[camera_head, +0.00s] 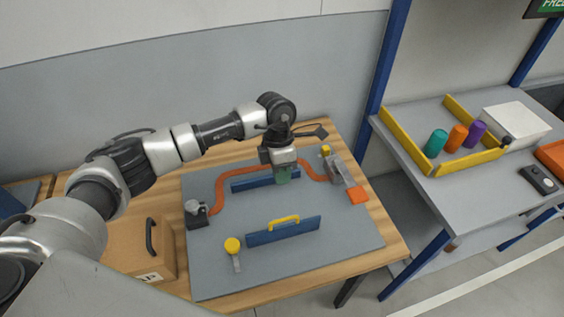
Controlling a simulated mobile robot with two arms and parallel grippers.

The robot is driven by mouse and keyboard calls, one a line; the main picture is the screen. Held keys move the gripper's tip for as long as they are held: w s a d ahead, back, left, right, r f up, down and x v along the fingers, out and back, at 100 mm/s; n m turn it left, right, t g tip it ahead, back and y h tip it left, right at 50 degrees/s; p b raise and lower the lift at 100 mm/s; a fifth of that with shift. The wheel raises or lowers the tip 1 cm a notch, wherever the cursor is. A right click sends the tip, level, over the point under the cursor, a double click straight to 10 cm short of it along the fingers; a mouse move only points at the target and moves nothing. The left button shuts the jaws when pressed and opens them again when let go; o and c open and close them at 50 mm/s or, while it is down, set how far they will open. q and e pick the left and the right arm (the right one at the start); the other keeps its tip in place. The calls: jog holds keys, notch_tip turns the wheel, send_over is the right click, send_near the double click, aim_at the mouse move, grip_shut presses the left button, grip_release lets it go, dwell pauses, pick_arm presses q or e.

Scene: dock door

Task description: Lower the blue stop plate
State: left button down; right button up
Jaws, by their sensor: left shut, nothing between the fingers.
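A blue upright plate with a yellow handle (283,231) stands on the front part of the grey board (215,275). The gripper is behind and apart from the yellow handle. My right gripper is not in view.
An orange curved strip (232,194) runs along the back of the board. A yellow knob (232,245) stands at front left, a grey-black fixture (197,213) at left. A cardboard box (135,250) lies left. The side table (425,188) holds several cylinders. The board's front right is clear.

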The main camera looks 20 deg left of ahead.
aim_at(284, 229)
pick_arm(q)
jog(key=s+d+f+p, duration=0.3)
jog(key=s+f, duration=0.1)
jog(key=f, duration=0.1)
jog(key=shift+s+f+p, duration=0.25)
jog(key=shift+s+p, duration=0.05)
jog(key=shift+p, duration=0.1)
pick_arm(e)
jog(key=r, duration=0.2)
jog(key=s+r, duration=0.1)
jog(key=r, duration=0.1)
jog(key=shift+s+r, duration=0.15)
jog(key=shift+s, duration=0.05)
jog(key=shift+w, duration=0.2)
